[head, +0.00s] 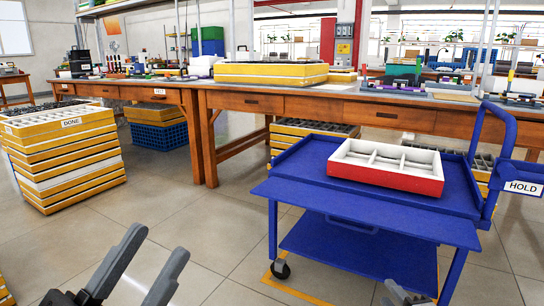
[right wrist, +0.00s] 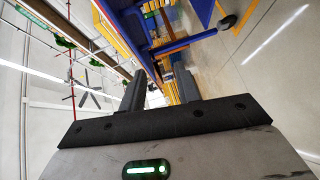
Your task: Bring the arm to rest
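My left gripper (head: 160,242) shows at the bottom of the head view, left of centre. Its two grey fingers are apart, with only floor between them. My right gripper (head: 402,292) shows at the bottom edge of the head view, in front of the blue cart, and is mostly cut off. In the right wrist view its fingers (right wrist: 159,80) are apart, with nothing held between them. A red and white divided tray (head: 386,167) lies on top of the blue cart (head: 300,165); its visible compartments look empty.
The blue cart with a HOLD sign (head: 524,188) stands close on the right. A stack of yellow-edged trays marked DONE (head: 66,157) stands on the left. A long wooden workbench (head: 330,106) crosses behind. Tiled floor (head: 215,235) is clear between stack and cart.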

